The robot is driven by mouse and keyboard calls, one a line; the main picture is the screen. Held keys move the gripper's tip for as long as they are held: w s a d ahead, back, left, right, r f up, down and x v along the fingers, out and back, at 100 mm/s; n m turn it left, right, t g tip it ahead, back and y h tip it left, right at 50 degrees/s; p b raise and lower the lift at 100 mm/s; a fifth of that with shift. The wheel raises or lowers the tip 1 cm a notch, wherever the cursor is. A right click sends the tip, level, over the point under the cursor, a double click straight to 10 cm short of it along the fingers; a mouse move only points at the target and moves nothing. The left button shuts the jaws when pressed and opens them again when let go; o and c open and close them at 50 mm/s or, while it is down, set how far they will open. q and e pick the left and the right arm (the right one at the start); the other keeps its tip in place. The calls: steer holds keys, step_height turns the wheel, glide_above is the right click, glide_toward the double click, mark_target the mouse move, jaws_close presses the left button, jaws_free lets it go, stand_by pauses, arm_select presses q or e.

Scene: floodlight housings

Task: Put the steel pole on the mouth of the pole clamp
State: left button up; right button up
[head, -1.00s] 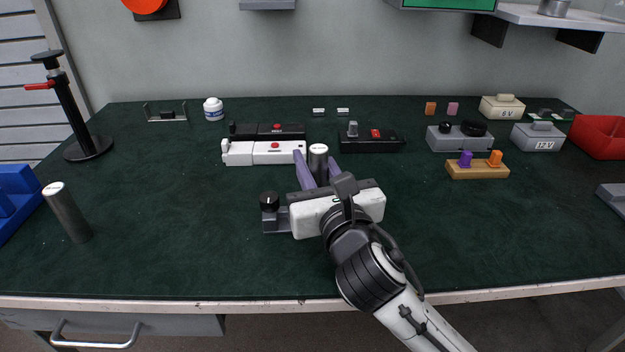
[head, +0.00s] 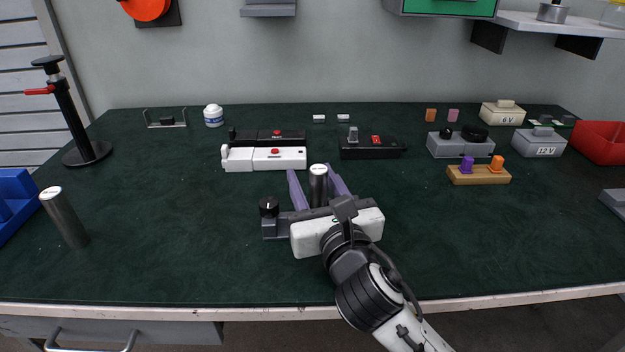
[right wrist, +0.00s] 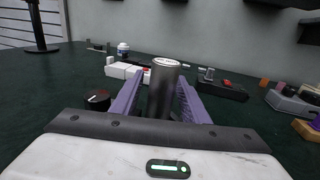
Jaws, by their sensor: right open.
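A dark steel pole (head: 318,187) with a pale top stands upright between the purple fingers of my right gripper (head: 319,180). The right gripper is open, with a finger on each side of the pole; the pole also shows in the right wrist view (right wrist: 163,92). A grey device with a black knob, seemingly the pole clamp (head: 275,228), lies left of the gripper body, which hides much of it. The pole's foot is hidden, so I cannot tell whether it touches the clamp's mouth. A second steel pole (head: 64,218) stands at the left. My left gripper is out of view.
Behind the pole are a white box (head: 264,159) and black boxes (head: 370,148). A wooden block with purple and orange knobs (head: 479,175) is to the right. A black stand (head: 86,152) and blue bin (head: 15,205) are left. The front centre-left is clear.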

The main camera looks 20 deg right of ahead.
steer(key=s, duration=1.2)
steer(key=shift+a, duration=0.25)
